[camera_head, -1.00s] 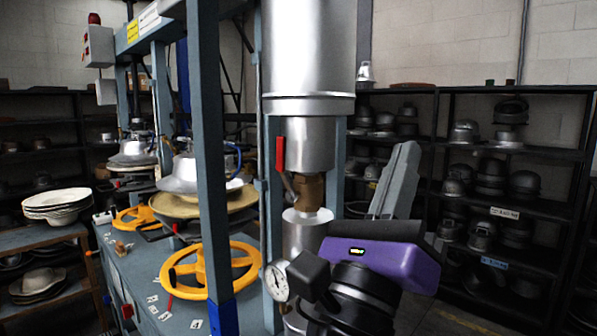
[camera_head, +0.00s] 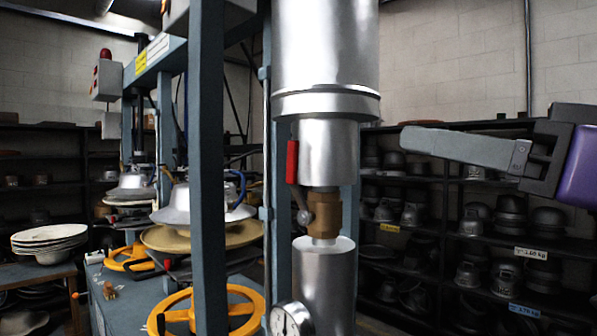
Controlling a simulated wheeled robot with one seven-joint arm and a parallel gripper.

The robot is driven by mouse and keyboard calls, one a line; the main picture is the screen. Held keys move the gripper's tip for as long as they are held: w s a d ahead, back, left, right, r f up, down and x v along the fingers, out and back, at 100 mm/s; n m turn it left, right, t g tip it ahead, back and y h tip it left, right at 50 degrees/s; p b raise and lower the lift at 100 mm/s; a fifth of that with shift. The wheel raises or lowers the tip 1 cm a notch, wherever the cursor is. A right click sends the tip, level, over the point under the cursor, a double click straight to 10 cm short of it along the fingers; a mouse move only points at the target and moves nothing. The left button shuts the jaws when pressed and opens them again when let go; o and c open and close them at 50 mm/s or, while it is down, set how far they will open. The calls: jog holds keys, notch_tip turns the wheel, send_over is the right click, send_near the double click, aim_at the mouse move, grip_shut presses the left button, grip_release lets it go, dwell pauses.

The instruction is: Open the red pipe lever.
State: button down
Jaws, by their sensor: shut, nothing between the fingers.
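The red pipe lever (camera_head: 292,162) stands upright on the left side of the vertical silver pipe. Its grey arm runs down to a brass valve (camera_head: 324,214) between the upper and lower pipe sections. My gripper (camera_head: 408,139) is at the right, with its grey fingers pointing left toward the pipe. The fingers are together and hold nothing. In the picture they are well to the right of the lever, at a slightly higher level than its middle, and apart from the pipe. Nothing hides the lever.
A blue-grey press frame post (camera_head: 207,170) stands left of the pipe. Yellow handwheels (camera_head: 262,300) and a pressure gauge (camera_head: 290,320) are low down. Dark shelves (camera_head: 470,240) of hat moulds line the back right. A stack of pale hat forms (camera_head: 52,240) is at the left.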

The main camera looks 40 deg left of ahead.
notch_tip(320, 180, down, 3)
jog(key=n+h, duration=0.1)
jog(key=h, duration=0.1)
jog(key=p, duration=0.4)
send_near(297, 158)
jog(key=a, duration=0.5)
jog(key=shift+w+a+f, duration=0.15)
jog(key=shift+w+a, duration=0.05)
jog(key=shift+w, duration=0.15)
jog(key=shift+a, duration=0.7)
jog(key=shift+w+a+r+g+p, duration=0.1)
jog(key=shift+a+r+g+p, duration=0.35)
jog(key=shift+p, duration=0.45)
jog(key=shift+a+f+h, duration=0.15)
jog(key=shift+a+h, duration=0.05)
jog(key=shift+h, duration=0.2)
